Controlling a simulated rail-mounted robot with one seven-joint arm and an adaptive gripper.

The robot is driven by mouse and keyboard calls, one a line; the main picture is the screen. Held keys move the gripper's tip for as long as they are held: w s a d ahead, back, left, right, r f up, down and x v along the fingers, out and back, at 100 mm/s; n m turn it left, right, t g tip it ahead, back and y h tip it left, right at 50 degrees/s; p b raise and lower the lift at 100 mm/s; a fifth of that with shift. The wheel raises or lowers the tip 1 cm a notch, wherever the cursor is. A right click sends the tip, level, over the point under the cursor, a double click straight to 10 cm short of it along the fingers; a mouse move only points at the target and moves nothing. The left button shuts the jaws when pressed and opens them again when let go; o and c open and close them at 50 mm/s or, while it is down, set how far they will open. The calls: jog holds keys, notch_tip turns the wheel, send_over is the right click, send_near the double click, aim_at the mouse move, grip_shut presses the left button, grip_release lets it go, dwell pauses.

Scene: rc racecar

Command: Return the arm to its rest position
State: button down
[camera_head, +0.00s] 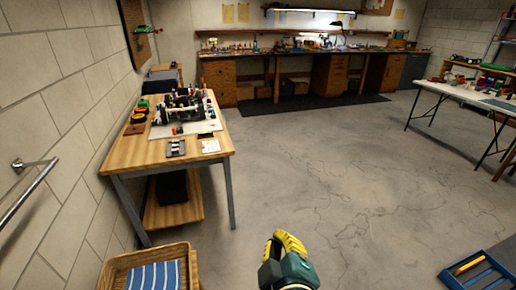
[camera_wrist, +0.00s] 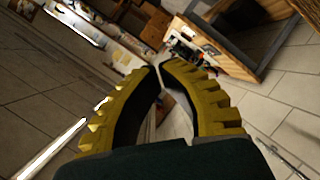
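My gripper (camera_head: 287,243) has yellow ribbed fingers and a dark green body. It is at the bottom middle of the head view, above the open floor and to the right of the wooden workbench. In the wrist view my gripper (camera_wrist: 158,68) has its two fingertips together, with only a thin gap between the finger pads. It looks shut, and nothing shows between the fingers. The rest of my arm is mostly out of view.
The wooden workbench (camera_head: 128,157) on the left carries a partly built car (camera_head: 182,107) and small parts. A wicker basket (camera_head: 187,257) with a striped blue cloth (camera_head: 153,277) stands near front left. A blue tray (camera_head: 488,275) is at front right. The middle floor (camera_head: 300,170) is clear.

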jog(key=s+d+r+m+t+h, duration=0.1)
jog(key=s+d+r+m+t, duration=0.1)
jog(key=s+r+m+t, duration=0.3)
jog(key=s+d+r+m+t+h, duration=0.1)
jog(key=s+r+m, duration=0.1)
jog(key=r, duration=0.6)
jog(key=s+d+r+m+t, duration=0.2)
jog(key=s+r+m, duration=0.2)
jog(key=r, duration=0.2)
notch_tip(320, 180, up, 29)
jog(key=m+p, duration=0.1)
jog(key=p, duration=2.8)
jog(key=shift+w+a+t, duration=0.2)
jog(key=shift+w+t, duration=0.1)
jog(key=shift+r, duration=0.1)
